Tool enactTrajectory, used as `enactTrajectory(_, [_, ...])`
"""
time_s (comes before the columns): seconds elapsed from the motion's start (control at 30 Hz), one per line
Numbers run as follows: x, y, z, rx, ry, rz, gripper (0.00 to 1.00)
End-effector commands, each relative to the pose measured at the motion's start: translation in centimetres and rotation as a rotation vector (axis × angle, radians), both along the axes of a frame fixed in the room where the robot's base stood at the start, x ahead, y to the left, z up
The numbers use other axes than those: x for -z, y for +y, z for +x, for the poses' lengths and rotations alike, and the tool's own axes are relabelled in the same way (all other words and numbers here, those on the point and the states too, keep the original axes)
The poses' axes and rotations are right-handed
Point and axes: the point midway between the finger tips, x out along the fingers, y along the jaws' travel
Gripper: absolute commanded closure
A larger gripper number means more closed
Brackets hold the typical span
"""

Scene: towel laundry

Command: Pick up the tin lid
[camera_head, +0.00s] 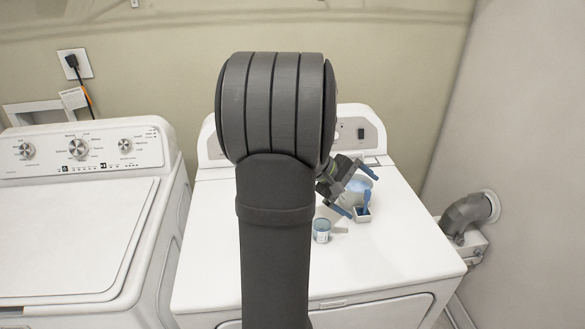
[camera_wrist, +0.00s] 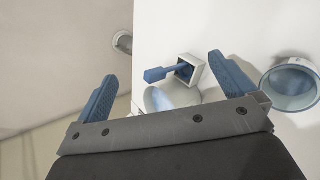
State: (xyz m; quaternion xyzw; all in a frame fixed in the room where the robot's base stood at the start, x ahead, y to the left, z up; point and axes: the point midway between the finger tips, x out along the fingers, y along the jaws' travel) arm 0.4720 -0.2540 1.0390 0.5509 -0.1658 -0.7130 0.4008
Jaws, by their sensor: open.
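My gripper (camera_head: 356,193) is open and empty above the back right part of the dryer top. In the wrist view its two blue fingers (camera_wrist: 160,68) stand wide apart. A small white box (camera_head: 363,215) with a blue scoop (camera_wrist: 158,74) lies between the fingertips in that view. A round pale blue piece (camera_head: 355,187), partly hidden by the gripper, is behind the box; it also shows in the wrist view (camera_wrist: 162,98). A round blue-and-white tin (camera_head: 321,231) stands left of the box. I cannot tell which round piece is the tin lid.
The white dryer (camera_head: 400,262) has free room at its front and right. Its control panel (camera_head: 358,132) rises behind. A washer (camera_head: 75,235) stands left. A grey vent pipe (camera_head: 467,214) is at the right wall.

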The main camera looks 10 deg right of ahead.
Motion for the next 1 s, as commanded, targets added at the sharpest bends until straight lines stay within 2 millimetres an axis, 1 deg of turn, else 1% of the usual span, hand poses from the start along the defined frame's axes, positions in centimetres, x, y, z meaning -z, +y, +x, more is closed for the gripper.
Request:
enactTrajectory(0.03, [-0.3, 0.8, 1.3, 0.05, -0.073, 0.055, 0.0])
enactTrajectory(0.17, [-1.0, 3.8, 5.0, 0.208, -0.273, 0.238, 0.0])
enactTrajectory(0.3, [-2.7, 7.6, 9.2, 0.366, -0.466, 0.447, 0.0])
enactTrajectory(0.4, [-4.4, 10.2, 11.9, 0.457, -0.569, 0.582, 0.0])
enactTrajectory(0.5, [-5.8, 12.1, 13.8, 0.522, -0.637, 0.684, 0.0])
enactTrajectory(0.63, [-6.9, 13.4, 15.1, 0.567, -0.681, 0.758, 0.0])
enactTrajectory(0.7, [-6.8, 13.7, 15.5, 0.577, -0.69, 0.774, 0.0])
enactTrajectory(0.77, [-6.1, 13.6, 15.7, 0.581, -0.689, 0.776, 0.0])
enactTrajectory(0.87, [-4.2, 13.4, 16.1, 0.581, -0.686, 0.776, 0.0])
enactTrajectory(1.0, [-1.2, 13.0, 17.0, 0.58, -0.686, 0.775, 0.0])
